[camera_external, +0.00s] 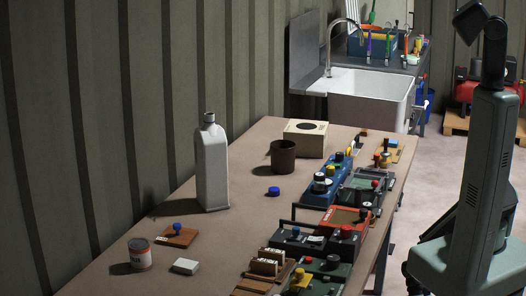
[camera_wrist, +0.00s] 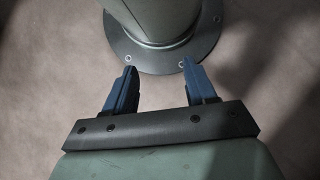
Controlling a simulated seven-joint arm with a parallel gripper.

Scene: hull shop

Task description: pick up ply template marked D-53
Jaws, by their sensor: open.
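No D-53 marking is readable in either view, so I cannot tell which piece is the ply template. A thin brown wooden plate with a blue knob (camera_external: 187,241) lies flat on the bench at the left. A wooden rack with pale labelled blocks (camera_external: 263,265) stands at the near edge, with a flat brown wooden piece (camera_external: 252,286) by it. My gripper (camera_wrist: 158,67) shows in the wrist view, its two blue fingers apart and empty, above bare floor and my base. The external view does not show the gripper.
A white bottle (camera_external: 212,165) stands mid-bench, near a dark brown cup (camera_external: 283,157), a cream box (camera_external: 306,138) and a blue cap (camera_external: 273,191). A tin (camera_external: 140,254) and white block (camera_external: 185,266) are near left. Several knobbed devices (camera_external: 322,190) crowd the right edge.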

